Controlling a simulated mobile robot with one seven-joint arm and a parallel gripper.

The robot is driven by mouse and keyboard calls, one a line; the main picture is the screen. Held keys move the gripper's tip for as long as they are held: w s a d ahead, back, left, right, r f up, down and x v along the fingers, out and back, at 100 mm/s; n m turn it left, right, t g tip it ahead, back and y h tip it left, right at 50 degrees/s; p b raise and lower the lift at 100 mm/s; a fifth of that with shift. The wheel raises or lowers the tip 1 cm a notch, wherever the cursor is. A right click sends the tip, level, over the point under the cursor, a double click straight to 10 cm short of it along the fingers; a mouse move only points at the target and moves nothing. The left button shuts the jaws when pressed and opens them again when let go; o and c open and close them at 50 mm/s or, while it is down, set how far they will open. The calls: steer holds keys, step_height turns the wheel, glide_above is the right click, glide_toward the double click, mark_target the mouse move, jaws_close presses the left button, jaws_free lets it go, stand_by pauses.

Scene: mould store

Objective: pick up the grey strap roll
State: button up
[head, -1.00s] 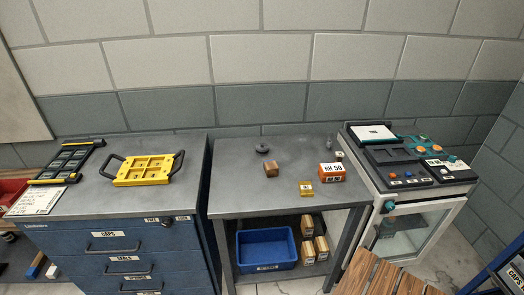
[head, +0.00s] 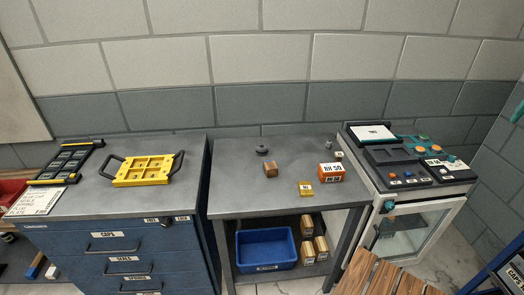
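The grey strap roll (head: 262,149) looks like a small dark grey ring. It lies flat towards the back left of the grey middle table (head: 235,190). I do not see my gripper in the head view.
An orange-brown box (head: 331,172), a yellow box (head: 306,188) and small grey items share the table. A blue cabinet with a yellow handled frame (head: 142,170) stands left, a machine (head: 408,160) right. A blue bin (head: 266,249) is on the lower shelf.

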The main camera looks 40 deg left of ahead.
steer(key=w+a+g, duration=0.1)
steer(key=w+a, duration=0.5)
steer(key=a, duration=0.4)
steer(key=w+a, duration=0.6)
steer(key=a, duration=0.3)
steer(key=w+a+f+n+g, duration=0.1)
steer(key=w+a+f, duration=0.15)
steer(key=a, duration=0.95)
steer(key=w+a+f, duration=0.1)
steer(key=a+f, duration=0.2)
steer(key=a, duration=0.9)
steer(key=n+g, duration=0.1)
steer(key=g, duration=0.1)
glide_above(262, 146)
steer(key=shift+h, duration=0.4)
steer(key=f, duration=3)
steer(key=shift+w+a+f, duration=0.1)
steer(key=shift+w+a, duration=0.05)
steer(key=shift+w, duration=0.05)
steer(key=shift+s+d+f, duration=0.1)
steer(key=shift+s+f, duration=0.05)
steer(key=shift+f, duration=1.15)
steer(key=shift+s+d+f, duration=0.1)
steer(key=shift+f, duration=1.2)
steer(key=c, duration=1.1)
